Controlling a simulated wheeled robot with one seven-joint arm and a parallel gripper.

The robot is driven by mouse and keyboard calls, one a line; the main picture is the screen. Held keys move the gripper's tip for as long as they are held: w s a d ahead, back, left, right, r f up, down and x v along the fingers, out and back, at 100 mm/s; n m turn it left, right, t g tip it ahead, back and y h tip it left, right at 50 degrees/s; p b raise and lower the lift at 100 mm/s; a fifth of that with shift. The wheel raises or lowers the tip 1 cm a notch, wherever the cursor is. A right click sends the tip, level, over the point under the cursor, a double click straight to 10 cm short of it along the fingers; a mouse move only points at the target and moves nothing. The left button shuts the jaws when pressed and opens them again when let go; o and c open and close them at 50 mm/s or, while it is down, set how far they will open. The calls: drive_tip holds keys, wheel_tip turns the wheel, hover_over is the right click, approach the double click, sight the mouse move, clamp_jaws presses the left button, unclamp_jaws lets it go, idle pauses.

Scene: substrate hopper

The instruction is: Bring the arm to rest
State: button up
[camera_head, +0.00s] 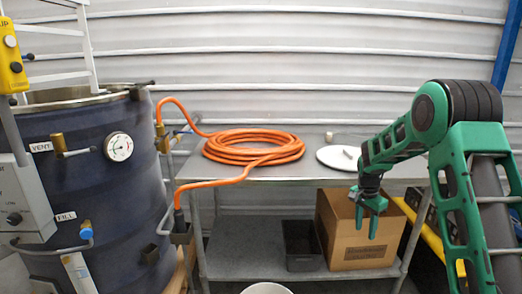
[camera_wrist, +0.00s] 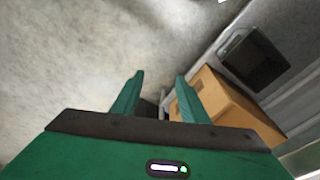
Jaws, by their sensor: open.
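My gripper (camera_head: 371,221) hangs at the end of my green arm at the right of the head view, pointing down. It is in front of the table and overlaps the cardboard box (camera_head: 340,244) in the picture. In the wrist view my gripper (camera_wrist: 158,95) shows its two green fingers apart with nothing between them. The cardboard box also shows in the wrist view (camera_wrist: 240,110), beyond the right finger.
A metal table (camera_head: 330,178) bears a coiled orange hose (camera_head: 250,146) and a white disc (camera_head: 340,157). A black bin (camera_head: 301,243) stands on its lower shelf. A dark blue tank (camera_head: 85,185) with gauge stands left. Bare floor shows in the wrist view's upper left.

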drive_tip(key=s+d+r+n, duration=0.1)
drive_tip(key=s+d+r, duration=0.1)
drive_tip(key=s+r, duration=0.45)
drive_tip(key=s+d+r+n, duration=0.15)
drive_tip(key=s+r, duration=0.25)
drive_tip(key=s, duration=0.6)
drive_tip(key=s+d+r+n, duration=0.1)
drive_tip(key=s+d+r, duration=0.2)
drive_tip(key=s+r, duration=0.35)
drive_tip(key=s+a+n, duration=0.1)
drive_tip(key=s, duration=1.1)
drive_tip(key=s+a+f+n+y, duration=0.1)
drive_tip(key=s+a+n, duration=0.1)
drive_tip(key=s, duration=0.9)
drive_tip(key=shift+s+a+f+y, duration=0.2)
drive_tip(key=shift+s+f+y, duration=0.1)
drive_tip(key=shift+s, duration=0.05)
drive_tip(key=shift+w+f, duration=0.25)
drive_tip(key=shift+w, duration=0.4)
